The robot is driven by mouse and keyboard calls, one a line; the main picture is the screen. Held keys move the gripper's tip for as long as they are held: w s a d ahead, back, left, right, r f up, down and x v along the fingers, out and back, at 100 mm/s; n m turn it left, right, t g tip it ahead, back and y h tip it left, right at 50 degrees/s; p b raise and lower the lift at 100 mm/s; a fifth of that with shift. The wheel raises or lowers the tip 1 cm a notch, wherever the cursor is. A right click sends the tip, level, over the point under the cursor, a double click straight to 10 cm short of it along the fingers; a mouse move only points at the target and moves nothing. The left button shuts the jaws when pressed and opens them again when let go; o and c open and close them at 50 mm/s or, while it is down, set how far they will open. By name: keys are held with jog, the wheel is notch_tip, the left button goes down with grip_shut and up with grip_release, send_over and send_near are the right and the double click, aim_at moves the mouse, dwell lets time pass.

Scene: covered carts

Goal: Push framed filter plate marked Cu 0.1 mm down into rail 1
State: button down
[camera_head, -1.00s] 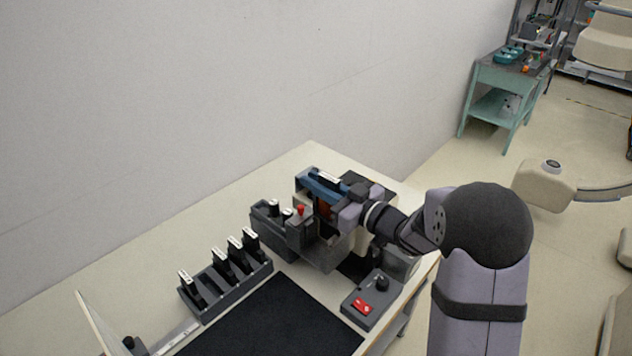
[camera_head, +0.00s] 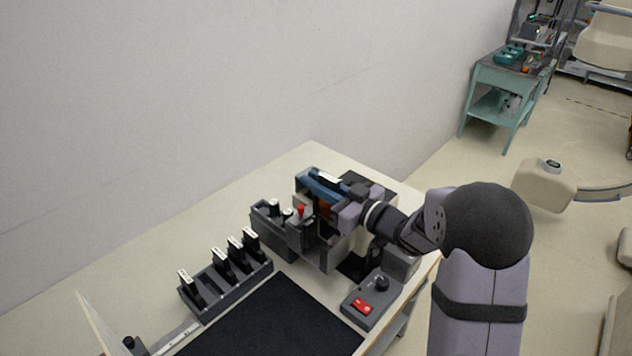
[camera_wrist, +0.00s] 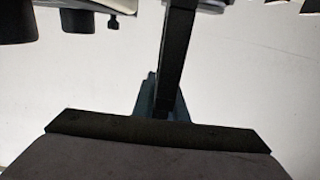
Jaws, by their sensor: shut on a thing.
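My gripper (camera_head: 332,190) is shut on a framed plate at the grey rail unit (camera_head: 318,252) at the back of the table. The plate (camera_head: 325,207) shows a copper-orange face below the blue jaw parts, and a pale label strip shows at its top. The marking is too small to read. In the wrist view, a dark upright bar (camera_wrist: 176,60) runs down to a dark finger pad (camera_wrist: 155,132). The plate's lower edge and the rail slot are hidden, so I cannot tell how deep it sits.
A grey rack (camera_head: 225,288) with several black, white-labelled plates stands at the left. A grey control box (camera_head: 366,302) with a red switch is at the right front. A red knob (camera_head: 301,210) stands close to my gripper. A black mat (camera_head: 275,320) lies clear in front.

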aim_at(316, 202)
jog(key=shift+f+b, duration=2.55)
jog(key=shift+f, duration=0.6)
jog(key=shift+r, duration=0.1)
jog(key=shift+r+p, duration=2.2)
jog(key=shift+r, duration=0.45)
jog(key=shift+f+b, duration=1.4)
jog(key=shift+f, duration=0.25)
dwell(0.4)
